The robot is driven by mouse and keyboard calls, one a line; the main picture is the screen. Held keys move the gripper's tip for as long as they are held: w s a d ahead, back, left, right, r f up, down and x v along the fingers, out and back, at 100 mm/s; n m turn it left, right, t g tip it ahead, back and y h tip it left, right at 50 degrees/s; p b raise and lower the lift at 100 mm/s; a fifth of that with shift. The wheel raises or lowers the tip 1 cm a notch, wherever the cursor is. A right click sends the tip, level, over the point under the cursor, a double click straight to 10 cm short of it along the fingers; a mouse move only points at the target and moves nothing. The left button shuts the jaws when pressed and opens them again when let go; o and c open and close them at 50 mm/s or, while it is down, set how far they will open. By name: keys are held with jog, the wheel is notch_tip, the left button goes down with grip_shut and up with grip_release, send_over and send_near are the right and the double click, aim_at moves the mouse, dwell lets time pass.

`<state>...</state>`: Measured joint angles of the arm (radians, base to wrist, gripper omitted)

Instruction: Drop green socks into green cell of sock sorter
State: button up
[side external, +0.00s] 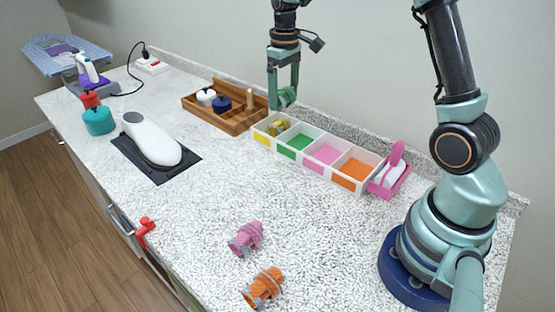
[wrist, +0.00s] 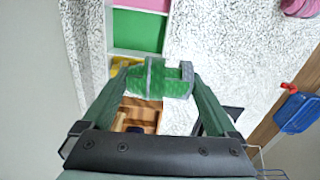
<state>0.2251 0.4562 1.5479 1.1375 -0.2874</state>
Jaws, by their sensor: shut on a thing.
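My gripper (side external: 284,88) is shut on the rolled green socks (wrist: 158,78), which show between its fingers in the wrist view. The green socks also show in the side view (side external: 287,98), held in the air above the yellow end of the sock sorter. The white sock sorter (side external: 326,133) has a row of cells: yellow, green, pink and orange. Its green cell (side external: 300,142) is empty and lies to the right of the held socks; it also shows in the wrist view (wrist: 138,31). Yellow socks (side external: 278,127) lie in the yellow cell, partly hidden by the green socks in the wrist view.
Pink socks (side external: 246,238) and orange socks (side external: 263,288) lie on the open counter in front. A wooden tray (side external: 232,119) stands left of the sorter, and a pink holder with a brush (side external: 390,176) stands at its right end. A white iron (side external: 151,140) lies farther left.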

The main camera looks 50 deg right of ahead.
jog(key=s+d+f, duration=0.1)
jog(key=s+d, duration=0.1)
jog(key=d, duration=0.5)
notch_tip(320, 180, down, 6)
dwell(0.3)
jog(key=o, duration=1)
jog(key=shift+r, duration=0.1)
notch_tip(320, 180, up, 12)
jog(key=shift+f, duration=0.1)
